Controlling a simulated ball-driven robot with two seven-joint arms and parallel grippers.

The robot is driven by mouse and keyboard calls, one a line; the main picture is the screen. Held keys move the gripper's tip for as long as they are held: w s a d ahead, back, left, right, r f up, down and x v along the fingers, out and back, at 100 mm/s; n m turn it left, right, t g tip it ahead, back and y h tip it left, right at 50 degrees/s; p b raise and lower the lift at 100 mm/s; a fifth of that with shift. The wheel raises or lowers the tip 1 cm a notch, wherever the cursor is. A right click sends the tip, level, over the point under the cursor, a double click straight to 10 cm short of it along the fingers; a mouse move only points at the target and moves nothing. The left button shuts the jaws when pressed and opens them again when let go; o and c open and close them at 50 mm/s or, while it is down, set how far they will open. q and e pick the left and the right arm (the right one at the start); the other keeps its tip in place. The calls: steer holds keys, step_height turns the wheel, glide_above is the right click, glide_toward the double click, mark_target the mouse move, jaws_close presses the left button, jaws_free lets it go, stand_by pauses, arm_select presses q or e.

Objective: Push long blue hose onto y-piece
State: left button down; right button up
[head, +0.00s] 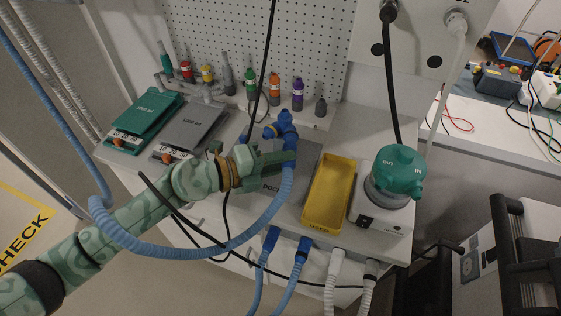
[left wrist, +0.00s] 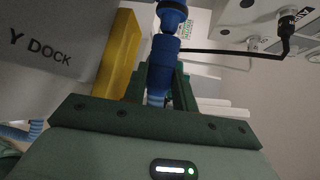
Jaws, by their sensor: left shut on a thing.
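The long blue hose (head: 180,247) hangs from the upper left, loops low across the front of the bench and rises to my left gripper (head: 286,158). My left gripper is shut on its end, just behind the blue cuff. In the left wrist view the blue cuff (left wrist: 162,55) stands between the green fingers. The blue y-piece (head: 285,119) is just beyond the fingertips, above the Y dock (head: 271,186); its dark blue port (left wrist: 172,14) is in line with the cuff. They look touching or nearly so; I cannot tell how far the cuff is on. My right gripper is not in view.
A yellow tray (head: 329,194) lies right of the dock, beside a green-topped humidifier (head: 398,172). Green (head: 144,118) and grey (head: 191,131) plates are at the left. Blue (head: 270,240) and white (head: 335,264) hoses hang at the front edge. A black cable (head: 272,50) hangs near the gripper.

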arm_select(q)
steer(key=shift+w, duration=0.65)
stand_by(0.7)
steer(key=c, duration=1)
jaws_free()
steer(key=shift+c, duration=0.2)
